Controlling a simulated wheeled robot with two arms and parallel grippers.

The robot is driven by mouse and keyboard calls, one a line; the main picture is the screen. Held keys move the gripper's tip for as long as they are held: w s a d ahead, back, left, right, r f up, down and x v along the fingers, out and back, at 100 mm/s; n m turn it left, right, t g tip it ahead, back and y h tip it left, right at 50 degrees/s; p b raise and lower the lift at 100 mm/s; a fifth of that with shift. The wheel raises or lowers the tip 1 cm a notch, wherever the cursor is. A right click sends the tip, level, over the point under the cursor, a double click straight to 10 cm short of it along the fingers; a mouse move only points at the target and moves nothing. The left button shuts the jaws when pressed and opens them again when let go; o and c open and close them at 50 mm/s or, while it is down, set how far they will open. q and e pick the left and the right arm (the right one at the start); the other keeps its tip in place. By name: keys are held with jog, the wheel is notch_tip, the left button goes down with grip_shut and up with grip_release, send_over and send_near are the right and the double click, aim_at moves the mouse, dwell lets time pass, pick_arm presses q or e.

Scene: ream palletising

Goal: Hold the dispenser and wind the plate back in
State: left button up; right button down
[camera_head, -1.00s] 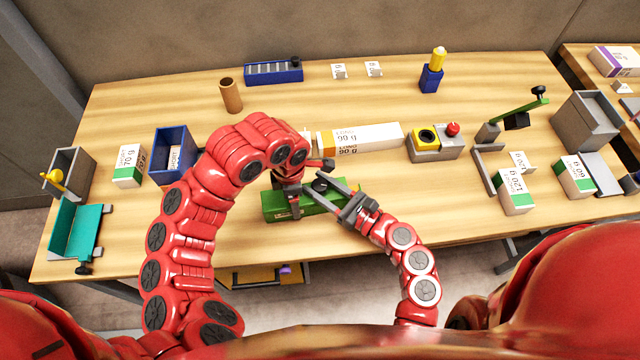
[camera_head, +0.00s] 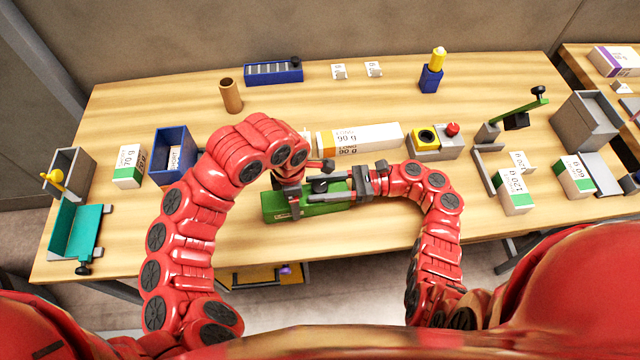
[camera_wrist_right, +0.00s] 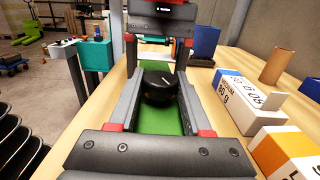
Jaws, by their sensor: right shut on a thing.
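The green dispenser (camera_head: 275,208) lies near the table's front edge. It also shows as a green strip in the right wrist view (camera_wrist_right: 152,150). On its top is a black round knob (camera_wrist_right: 158,88) with a light mark. My right gripper (camera_head: 322,187) comes in from the right, with its grey fingers lying along both sides of the knob and shut on it. My left gripper (camera_head: 293,197) comes down over the dispenser's left part, one finger against its front side, and appears shut on it. The plate cannot be made out; the grippers hide part of the dispenser.
A white and orange ream box (camera_head: 365,137) lies just behind the dispenser. A grey box with a yellow part and a red button (camera_head: 435,142) stands at its right. A blue bin (camera_head: 170,155) is left of my left arm.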

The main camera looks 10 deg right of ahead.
aim_at(320, 185)
jog(key=shift+s+a+f+n+g, duration=0.15)
jog(key=shift+s+f+n+g, duration=0.15)
jog(key=shift+g, duration=0.3)
jog(key=shift+w+d+r, duration=0.2)
jog(key=shift+w+r, duration=0.1)
jog(key=shift+w, duration=0.1)
jog(key=shift+r, duration=0.1)
jog(key=shift+c, duration=1.6)
grip_release()
notch_tip(320, 185, up, 10)
